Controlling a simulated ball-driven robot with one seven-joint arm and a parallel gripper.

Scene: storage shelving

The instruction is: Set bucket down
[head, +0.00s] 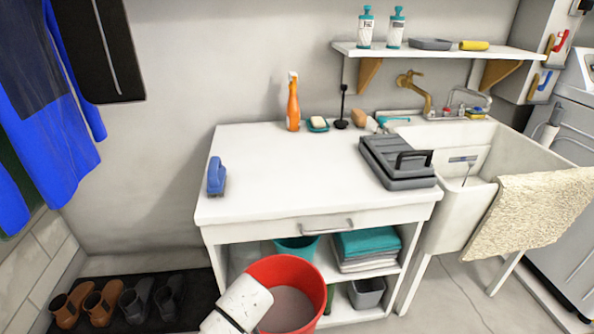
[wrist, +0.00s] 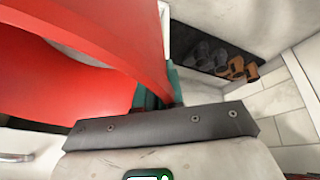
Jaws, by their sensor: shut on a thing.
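The red bucket (head: 290,270) is in the lower middle of the head view, in front of the white table, with its open top and grey bottom showing. In the wrist view the red bucket (wrist: 70,95) fills the upper left. My gripper (wrist: 158,95) is shut on the bucket's wall at the rim, with teal finger parts on either side of it. In the head view my white wrist comes in at the bucket's left side and hides part of it. The bucket's underside is out of view.
The white table (head: 265,190) has clear room in its middle, between a blue brush (head: 216,177) at left and a grey case (head: 398,162) at right. A spray bottle (head: 293,105) stands behind. Its lower shelves hold towels (head: 367,250) and a teal bucket (head: 297,247). A sink (head: 470,190) adjoins the table.

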